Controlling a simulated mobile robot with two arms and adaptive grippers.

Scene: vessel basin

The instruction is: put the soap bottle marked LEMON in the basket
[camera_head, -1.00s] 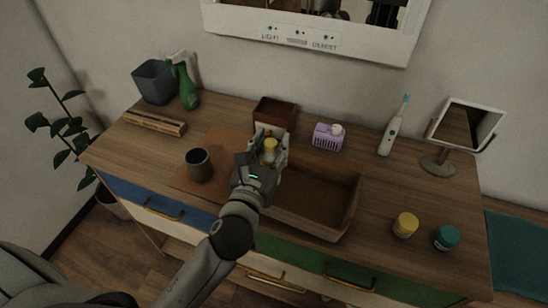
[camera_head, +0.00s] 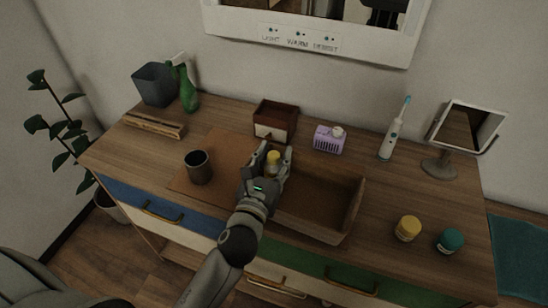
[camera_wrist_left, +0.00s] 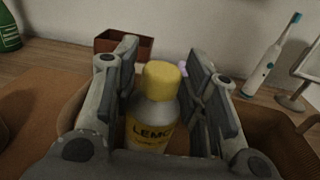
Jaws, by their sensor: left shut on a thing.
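The soap bottle marked LEMON (camera_wrist_left: 153,115) has a yellow cap, a pale body and a yellow label, and stands about upright. My left gripper (camera_head: 274,160) is shut on it, with a finger on each side in the left wrist view. The bottle's cap (camera_head: 273,156) shows between the fingers in the head view; its lower part is hidden. The basket (camera_head: 353,212) is a brown open box. Gripper and bottle are at its left end; I cannot tell whether the bottle's base is inside the rim. My right gripper is not in view.
A dark cup (camera_head: 198,168) stands left of the gripper on a brown mat (camera_head: 222,151). A small brown box (camera_head: 275,118) and a purple dispenser (camera_head: 329,139) stand behind. A yellow-lidded jar (camera_head: 407,228) and a teal jar (camera_head: 449,241) stand right of the basket.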

